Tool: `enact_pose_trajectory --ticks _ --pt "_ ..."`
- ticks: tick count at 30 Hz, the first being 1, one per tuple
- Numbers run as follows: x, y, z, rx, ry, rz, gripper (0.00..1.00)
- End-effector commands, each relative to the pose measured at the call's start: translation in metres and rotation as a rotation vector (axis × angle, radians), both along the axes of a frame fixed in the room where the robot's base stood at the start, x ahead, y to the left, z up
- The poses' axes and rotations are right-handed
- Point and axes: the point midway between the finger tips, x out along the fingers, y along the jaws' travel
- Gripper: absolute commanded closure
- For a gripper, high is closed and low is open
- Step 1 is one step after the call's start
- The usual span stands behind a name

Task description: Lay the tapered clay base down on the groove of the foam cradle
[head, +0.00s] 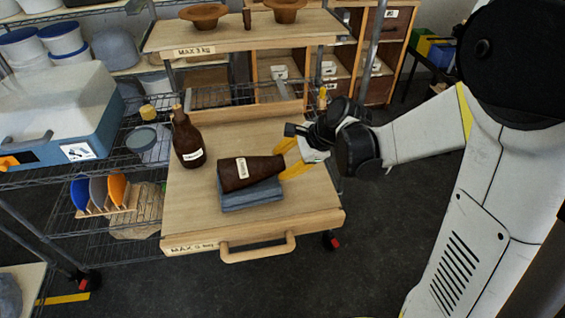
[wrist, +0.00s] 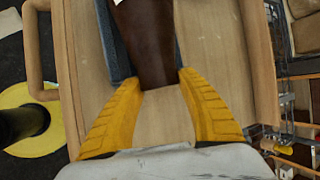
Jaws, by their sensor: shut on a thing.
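The tapered clay base (head: 248,173) is dark brown with a white label and lies on its side, its wide end to the left. The blue-grey foam cradle (head: 252,196) is directly under it on the wooden board; I cannot tell whether the base touches the groove, which it hides. My gripper (head: 285,160) is shut on the narrow right end of the base. In the wrist view, the yellow fingers of my gripper (wrist: 160,80) press both sides of the brown base (wrist: 150,40), with the cradle (wrist: 114,45) beside and below it.
A brown labelled bottle (head: 186,138) stands on the board (head: 190,215), behind and left of the cradle. A raised wooden shelf (head: 240,35) with brown bowls is at the back. The board's front, with its handle (head: 258,248), is clear. Wire shelving (head: 110,235) stands at left.

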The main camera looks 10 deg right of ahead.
Motion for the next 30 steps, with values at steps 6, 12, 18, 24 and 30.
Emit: enact_pose_trajectory --ticks 6,12,18,24,30 --pt "0.0003 0.0004 -0.0011 0.002 0.000 0.000 0.96" --pt "0.0003 0.0003 -0.0025 0.002 0.000 0.000 0.96" --pt "0.0001 0.0003 -0.0028 0.001 0.000 0.000 0.31" --pt "0.0001 0.0002 -0.0029 0.001 -0.001 0.000 0.31" --pt "0.0003 -0.0001 -0.0034 -0.001 0.000 0.000 0.31"
